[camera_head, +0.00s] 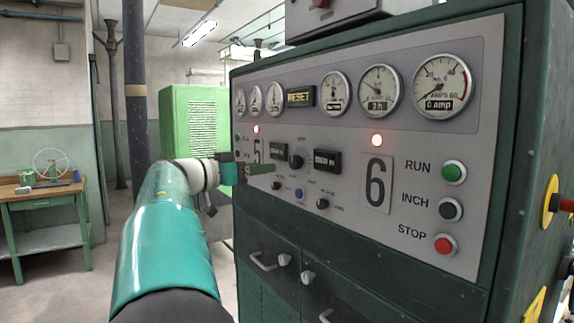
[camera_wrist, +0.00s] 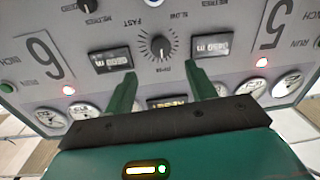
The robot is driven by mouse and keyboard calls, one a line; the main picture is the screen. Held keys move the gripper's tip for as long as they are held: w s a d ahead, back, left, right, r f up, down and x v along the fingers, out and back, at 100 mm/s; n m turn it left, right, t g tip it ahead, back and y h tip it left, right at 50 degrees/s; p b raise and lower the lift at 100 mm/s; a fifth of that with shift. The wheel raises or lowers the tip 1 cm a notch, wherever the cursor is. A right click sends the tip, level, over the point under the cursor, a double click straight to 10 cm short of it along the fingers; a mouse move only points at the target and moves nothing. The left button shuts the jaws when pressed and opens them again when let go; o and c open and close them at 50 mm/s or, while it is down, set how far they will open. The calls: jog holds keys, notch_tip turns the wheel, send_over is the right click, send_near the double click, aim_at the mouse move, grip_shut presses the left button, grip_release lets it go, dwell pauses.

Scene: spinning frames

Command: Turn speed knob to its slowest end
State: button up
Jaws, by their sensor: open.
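The speed knob (camera_wrist: 161,46) is a round dark knob with a ring of marks in the wrist view, where the panel appears upside down. Lettering like FAST and SLOW stands beside it. Its pointer direction is too small to tell. In the head view the dark knob (camera_head: 296,161) sits between two small black displays. My gripper (camera_wrist: 161,73) is open and empty, its two green fingers spread wide on either side of the knob's line, apart from it. In the head view my gripper (camera_head: 262,169) is just left of the knob, in front of the panel.
The grey panel carries several gauges (camera_head: 440,86), a black RESET display (camera_head: 300,96) and red lamps (camera_head: 377,140). Smaller knobs and a blue button (camera_head: 299,193) lie below the knob. RUN, INCH and STOP buttons (camera_head: 445,245) are at the right. Cabinet handles (camera_head: 263,262) stick out below.

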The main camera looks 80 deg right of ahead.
aim_at(293, 163)
jog(key=x, duration=1)
jog(key=shift+s+d, duration=0.1)
jog(key=shift+d, duration=0.05)
jog(key=c, duration=1)
